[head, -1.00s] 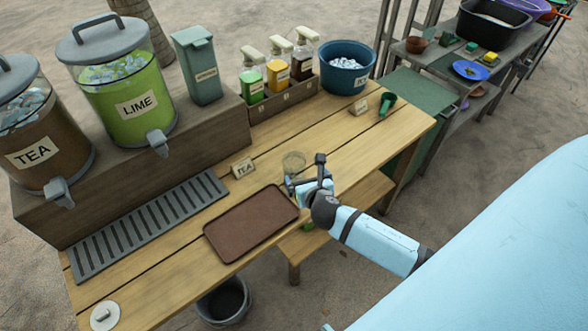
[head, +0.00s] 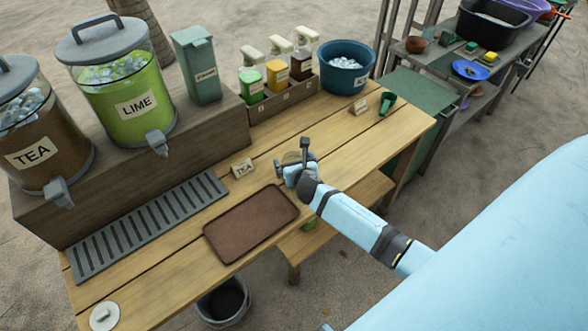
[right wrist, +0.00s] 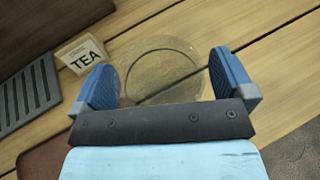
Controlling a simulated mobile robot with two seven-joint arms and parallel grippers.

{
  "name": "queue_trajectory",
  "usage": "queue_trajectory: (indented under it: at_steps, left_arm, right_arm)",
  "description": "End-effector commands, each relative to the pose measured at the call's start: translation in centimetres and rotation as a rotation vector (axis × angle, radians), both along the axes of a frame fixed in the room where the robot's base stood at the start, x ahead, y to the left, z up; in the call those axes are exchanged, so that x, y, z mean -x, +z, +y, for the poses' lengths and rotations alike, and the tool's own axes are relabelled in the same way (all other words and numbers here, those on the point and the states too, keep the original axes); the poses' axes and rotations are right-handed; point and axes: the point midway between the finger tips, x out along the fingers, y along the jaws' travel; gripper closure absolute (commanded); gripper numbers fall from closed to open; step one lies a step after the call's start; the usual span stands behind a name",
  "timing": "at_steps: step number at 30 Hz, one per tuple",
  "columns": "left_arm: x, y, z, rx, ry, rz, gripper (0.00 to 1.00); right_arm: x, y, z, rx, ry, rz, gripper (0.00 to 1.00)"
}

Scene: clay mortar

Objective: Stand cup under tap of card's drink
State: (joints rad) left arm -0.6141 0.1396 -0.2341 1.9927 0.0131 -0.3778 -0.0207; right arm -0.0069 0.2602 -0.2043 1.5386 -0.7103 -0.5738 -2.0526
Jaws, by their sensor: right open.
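My right gripper (head: 286,170) is over the table, right of the small card (head: 242,168) that reads TEA. In the right wrist view its blue fingers (right wrist: 165,82) are open on either side of a clear round cup (right wrist: 163,72), with gaps to the cup's sides. The cup stands on the planks; in the head view my gripper mostly hides it. The TEA dispenser (head: 38,140) is at the far left with its grey tap (head: 60,192). The LIME dispenser (head: 128,98) stands beside it with its tap (head: 158,143). My left gripper is not in view.
A slotted drip grate (head: 150,225) lies below the taps. Bottles in a rack (head: 284,98), a blue ice tub (head: 346,72) and a green scoop (head: 386,103) are at the back.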

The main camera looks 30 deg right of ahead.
Motion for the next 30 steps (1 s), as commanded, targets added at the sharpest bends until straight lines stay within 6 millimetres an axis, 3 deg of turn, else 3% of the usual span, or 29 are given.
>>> queue_trajectory:
  at_steps: [1,9,10,17,23,30]
  left_arm:
    - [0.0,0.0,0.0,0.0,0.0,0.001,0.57]
    - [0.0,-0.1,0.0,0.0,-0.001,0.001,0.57]
    - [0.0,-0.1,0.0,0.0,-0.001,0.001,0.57]
    - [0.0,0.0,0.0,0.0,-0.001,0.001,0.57]
    - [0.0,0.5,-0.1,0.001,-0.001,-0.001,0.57]
    - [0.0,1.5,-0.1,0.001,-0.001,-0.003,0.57]
  right_arm:
    - [0.0,0.0,0.0,0.0,0.0,0.0,0.02]
    - [0.0,0.0,0.0,0.0,0.0,0.0,0.64]
    - [0.0,0.0,0.0,0.0,0.0,0.0,0.67]
    - [0.0,0.2,0.0,0.0,0.0,-0.001,0.67]
    - [0.0,1.8,-0.1,0.002,-0.001,-0.003,0.67]
    - [-0.1,7.3,-0.1,0.004,0.003,-0.007,0.67]
